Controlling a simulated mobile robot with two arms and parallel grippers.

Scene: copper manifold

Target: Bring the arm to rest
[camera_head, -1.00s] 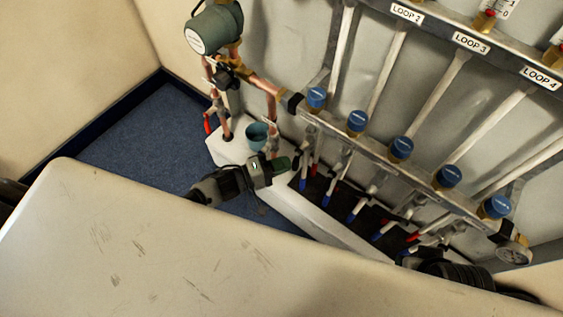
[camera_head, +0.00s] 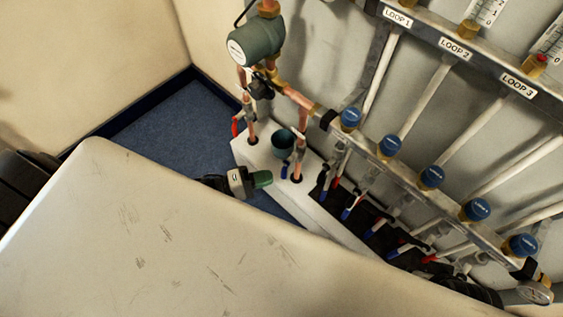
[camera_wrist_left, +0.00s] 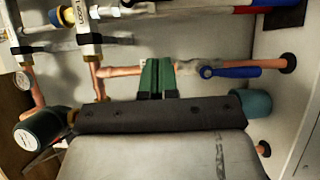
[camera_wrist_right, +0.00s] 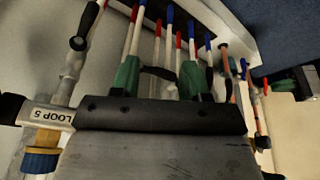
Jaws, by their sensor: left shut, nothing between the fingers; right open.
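My left gripper (camera_head: 262,179) shows in the head view near the lower end of the copper pipework, just left of the white ledge. Its green fingertips are shut with nothing between them. In the left wrist view the green fingers (camera_wrist_left: 157,78) are side by side, with a copper pipe (camera_wrist_left: 130,71) crossing behind them. My right gripper shows in the right wrist view (camera_wrist_right: 160,78), with its green fingers apart and empty. In the head view the right gripper's fingers are hidden.
A teal cup (camera_head: 284,142) stands on the white ledge (camera_head: 320,218). Blue floor (camera_head: 175,130) is clear at the left.

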